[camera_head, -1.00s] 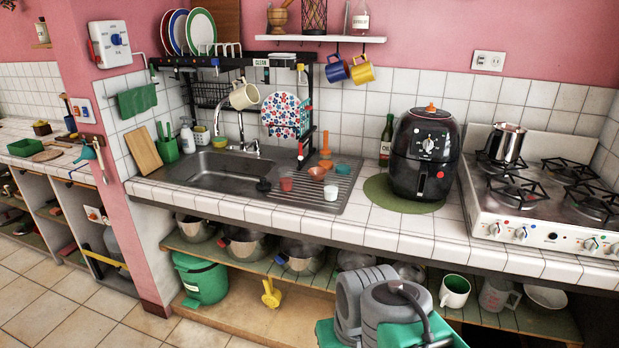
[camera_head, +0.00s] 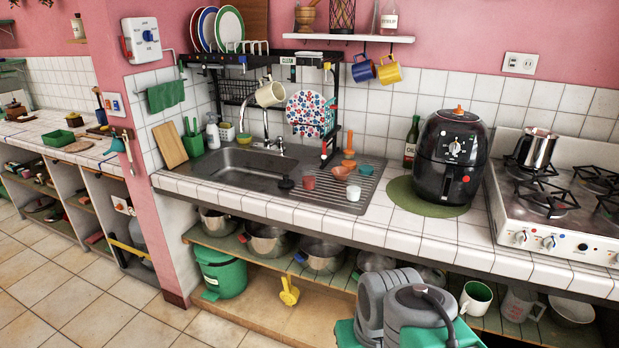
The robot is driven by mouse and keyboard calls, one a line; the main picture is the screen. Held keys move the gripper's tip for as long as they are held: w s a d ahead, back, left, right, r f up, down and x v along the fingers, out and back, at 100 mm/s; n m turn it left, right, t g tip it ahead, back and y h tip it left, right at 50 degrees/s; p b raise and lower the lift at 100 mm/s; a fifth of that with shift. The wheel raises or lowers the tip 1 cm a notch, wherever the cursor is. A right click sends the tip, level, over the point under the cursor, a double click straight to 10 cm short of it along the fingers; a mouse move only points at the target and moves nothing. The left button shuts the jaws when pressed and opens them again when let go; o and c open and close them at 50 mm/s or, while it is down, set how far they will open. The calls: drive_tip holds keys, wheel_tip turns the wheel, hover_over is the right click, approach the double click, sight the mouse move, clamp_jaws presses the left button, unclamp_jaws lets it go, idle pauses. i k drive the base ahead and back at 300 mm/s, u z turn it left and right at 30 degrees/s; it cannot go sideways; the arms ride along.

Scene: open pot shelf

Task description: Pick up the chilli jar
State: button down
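I cannot pick out the chilli jar for certain. A clear jar (camera_head: 389,18) with a pale label stands on the white wall shelf, cut by the top edge of the picture; its label is too small to read. A small bottle or jar (camera_head: 78,28) with a pale label stands high at the far left, also unreadable. My folded grey arm shows at the bottom right of the middle. My gripper is not in view.
The tiled counter holds a sink (camera_head: 240,168), a black air fryer (camera_head: 447,158) and a stove (camera_head: 560,200). Pots (camera_head: 268,240) and a green bin (camera_head: 220,272) sit on the open shelves below. A second counter (camera_head: 60,133) stands at left. The tiled floor (camera_head: 75,300) at lower left is clear.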

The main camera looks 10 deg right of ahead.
sight(308, 172)
drive_tip(key=z, duration=0.7)
drive_tip(key=i, duration=1.3)
drive_tip(key=u, duration=2.15)
drive_tip(key=i, duration=0.5)
